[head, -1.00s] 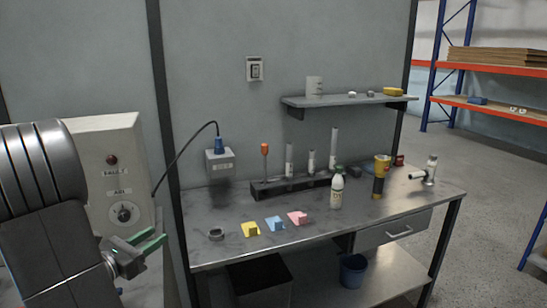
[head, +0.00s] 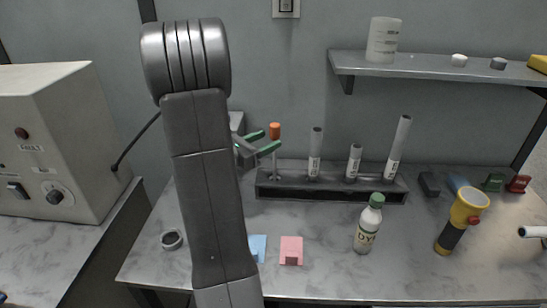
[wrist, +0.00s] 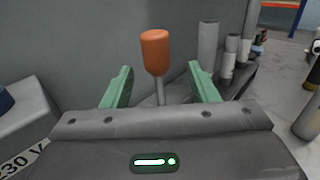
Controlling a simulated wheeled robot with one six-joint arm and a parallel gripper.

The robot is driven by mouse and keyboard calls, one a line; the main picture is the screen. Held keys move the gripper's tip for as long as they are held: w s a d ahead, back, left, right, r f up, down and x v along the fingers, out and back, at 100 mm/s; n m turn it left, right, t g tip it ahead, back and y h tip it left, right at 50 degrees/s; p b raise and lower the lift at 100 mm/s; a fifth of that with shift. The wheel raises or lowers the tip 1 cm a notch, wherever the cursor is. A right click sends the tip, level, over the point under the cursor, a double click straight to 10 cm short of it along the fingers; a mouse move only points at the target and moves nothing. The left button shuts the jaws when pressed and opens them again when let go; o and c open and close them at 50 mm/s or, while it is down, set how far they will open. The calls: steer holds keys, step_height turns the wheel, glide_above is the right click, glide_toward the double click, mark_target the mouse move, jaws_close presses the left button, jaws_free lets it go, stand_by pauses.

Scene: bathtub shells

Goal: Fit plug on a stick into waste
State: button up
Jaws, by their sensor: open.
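An upright stick with an orange knob (head: 275,131) stands at the left end of the dark rack (head: 330,196). The knob fills the middle of the wrist view (wrist: 155,52), with the pale shaft below it. My gripper (head: 267,141) is open, its green fingers at the shaft just under the knob. In the wrist view the fingers (wrist: 161,82) are on either side of the shaft, with gaps on both sides. The stick's lower end is hidden in the rack, so I cannot see a plug. A grey ring (head: 171,239), perhaps the waste, lies on the bench at left.
Several grey tubes (head: 314,155) stand in the rack. A bottle (head: 368,225) and a yellow torch (head: 462,220) stand at right. A shelf (head: 440,70) hangs above; a control box (head: 50,140) stands left.

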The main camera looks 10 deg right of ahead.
steer(key=shift+x, duration=0.95)
steer(key=shift+p+x, duration=0.9)
steer(key=shift+x, duration=1.3)
steer(key=shift+w, duration=0.1)
steer(key=shift+a, duration=0.1)
jaws_close()
